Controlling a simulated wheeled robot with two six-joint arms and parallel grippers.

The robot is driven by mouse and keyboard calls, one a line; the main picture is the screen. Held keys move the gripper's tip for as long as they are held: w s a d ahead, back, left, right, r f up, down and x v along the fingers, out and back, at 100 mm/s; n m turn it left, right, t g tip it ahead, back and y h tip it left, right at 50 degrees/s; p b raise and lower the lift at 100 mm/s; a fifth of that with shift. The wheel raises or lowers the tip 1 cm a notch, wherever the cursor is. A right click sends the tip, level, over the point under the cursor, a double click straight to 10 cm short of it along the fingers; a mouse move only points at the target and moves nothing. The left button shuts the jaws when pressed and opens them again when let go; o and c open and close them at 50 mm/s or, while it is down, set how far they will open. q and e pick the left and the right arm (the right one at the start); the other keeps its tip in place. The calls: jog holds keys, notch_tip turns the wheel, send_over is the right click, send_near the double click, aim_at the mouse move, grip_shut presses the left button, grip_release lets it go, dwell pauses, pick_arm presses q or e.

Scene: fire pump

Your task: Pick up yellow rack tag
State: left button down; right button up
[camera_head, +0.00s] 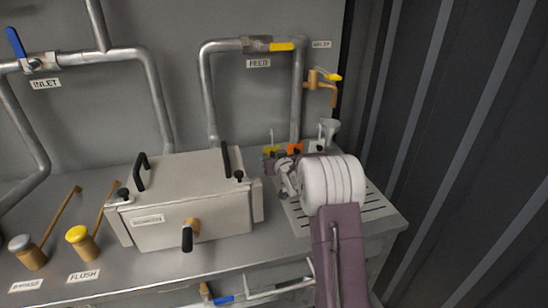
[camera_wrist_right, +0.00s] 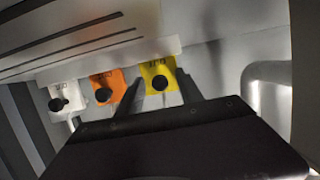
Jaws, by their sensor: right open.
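The yellow rack tag (camera_head: 271,150) stands at the back of the counter, left of the orange tag, partly hidden by my right gripper in the head view. My right gripper (camera_head: 279,164) is open, in front of the tag. In the wrist view its dark fingers (camera_wrist_right: 160,91) reach toward the yellow tag, one to each side of its lower part. I cannot tell whether they touch it. My left gripper is not in view.
A grey box with handles (camera_head: 185,205) stands left of my right arm.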

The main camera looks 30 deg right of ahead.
grip_shut()
jog(key=shift+r, duration=0.15)
notch_tip(320, 180, up, 4)
jog(key=p, duration=0.3)
jog(key=shift+r+p, duration=0.15)
jog(key=shift+p, duration=0.25)
